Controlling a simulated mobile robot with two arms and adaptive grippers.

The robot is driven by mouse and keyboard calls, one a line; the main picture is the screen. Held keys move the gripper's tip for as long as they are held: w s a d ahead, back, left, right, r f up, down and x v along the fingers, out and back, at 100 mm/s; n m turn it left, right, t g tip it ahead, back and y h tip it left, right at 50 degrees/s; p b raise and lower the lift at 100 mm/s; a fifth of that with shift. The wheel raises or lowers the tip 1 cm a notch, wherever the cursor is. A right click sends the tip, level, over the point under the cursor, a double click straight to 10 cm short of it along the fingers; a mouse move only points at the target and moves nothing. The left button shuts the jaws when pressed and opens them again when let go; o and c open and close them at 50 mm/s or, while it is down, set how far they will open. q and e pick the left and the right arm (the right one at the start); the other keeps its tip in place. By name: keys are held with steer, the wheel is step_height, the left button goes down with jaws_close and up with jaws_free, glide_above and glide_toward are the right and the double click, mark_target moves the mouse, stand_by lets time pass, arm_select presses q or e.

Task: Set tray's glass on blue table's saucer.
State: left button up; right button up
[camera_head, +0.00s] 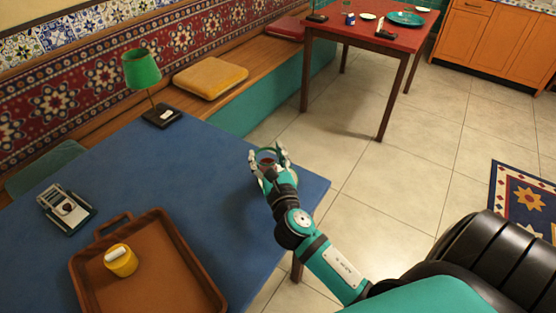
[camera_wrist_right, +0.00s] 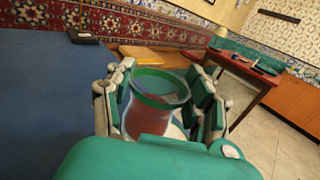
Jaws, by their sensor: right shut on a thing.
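A glass with a green rim and reddish contents (camera_wrist_right: 155,112) stands between the fingers of my right gripper (camera_wrist_right: 160,88) in the right wrist view. In the head view my right gripper (camera_head: 268,159) is shut on it, over the far right corner of the blue table (camera_head: 190,165). The gripper hides much of the glass. A small whitish patch (camera_wrist_right: 176,131) shows beside the glass's lower part; I cannot tell if it is the saucer, or whether the glass touches anything below. The brown tray (camera_head: 196,262) lies at the table's near side. My left gripper is out of view.
A yellow pot with a white top (camera_head: 121,262) stands in the tray. A green lamp (camera_head: 142,70) stands at the table's back edge. A small silver-and-black device (camera_head: 67,209) lies at left. A red table (camera_head: 350,32) stands beyond open floor.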

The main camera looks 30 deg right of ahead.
steer(key=shift+d+f+b, duration=0.85)
steer(key=shift+d+f, duration=0.75)
steer(key=shift+f, duration=0.3)
steer(key=shift+f, duration=0.2)
steer(key=o, duration=1.5)
